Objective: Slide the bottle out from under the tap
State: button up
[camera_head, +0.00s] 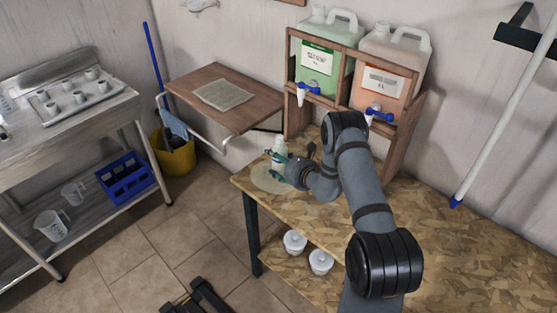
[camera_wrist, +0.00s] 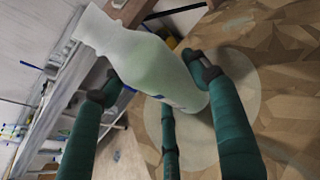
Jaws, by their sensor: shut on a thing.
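The bottle (camera_head: 279,150) is pale and whitish, with a slightly green tint in the wrist view (camera_wrist: 145,62). It appears upright at the left end of the wooden table, over a pale round mat (camera_head: 262,184). Whether its base touches the mat is hard to tell. My gripper (camera_head: 284,167) is shut on the bottle, with teal fingers on both sides of its body in the wrist view (camera_wrist: 155,76). The green drum's tap (camera_head: 300,96) hangs from the rack above and behind the bottle, to its right. A second tap (camera_head: 374,115) is on the orange drum.
The wooden rack (camera_head: 421,120) holds the green drum (camera_head: 322,58) and orange drum (camera_head: 387,75). A folding shelf (camera_head: 200,85) is on the wall to the left. Two white lidded pots (camera_head: 295,242) sit below the table. The right part of the tabletop (camera_head: 470,250) is clear.

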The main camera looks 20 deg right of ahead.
jog(key=shift+s+a+p, duration=0.2)
jog(key=shift+s+a, duration=0.35)
jog(key=shift+a, duration=0.5)
jog(key=shift+s+a+p, duration=0.25)
jog(key=shift+s+a, duration=0.25)
jog(key=shift+a, duration=0.55)
jog(key=shift+s+a+p, duration=0.2)
jog(key=shift+s+a, duration=0.35)
jog(key=shift+a, duration=0.5)
jog(key=o, duration=0.9)
jog(key=shift+o, duration=0.2)
jog(key=shift+s, duration=0.1)
jog(key=v, duration=1.2)
